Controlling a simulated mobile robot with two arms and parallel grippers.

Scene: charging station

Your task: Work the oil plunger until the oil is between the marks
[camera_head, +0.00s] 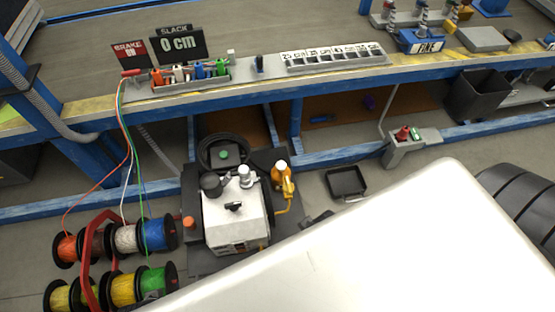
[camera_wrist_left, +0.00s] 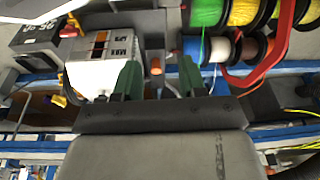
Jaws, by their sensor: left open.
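A white and grey machine (camera_head: 235,215) stands on a dark base on the floor, with dark and silver caps on top. A yellow-orange fitting with a white top (camera_head: 281,178) stands at its right, with a yellow tube. An orange knob (camera_head: 189,222) is at its left side. In the left wrist view the machine (camera_wrist_left: 103,60) shows two orange-brown strips in its face; I cannot read an oil level or marks. My left gripper (camera_wrist_left: 158,66) is open, with the orange knob (camera_wrist_left: 155,67) seen between its green fingers; contact is unclear. I cannot tell which part is the oil plunger. My right gripper is not in view.
Cable spools (camera_head: 125,238) with a red frame (camera_head: 88,255) stand left of the machine. A blue-edged bench (camera_head: 270,88) runs behind it. A black tray (camera_head: 346,182) lies on the floor at right. A large white surface fills the lower right of the head view.

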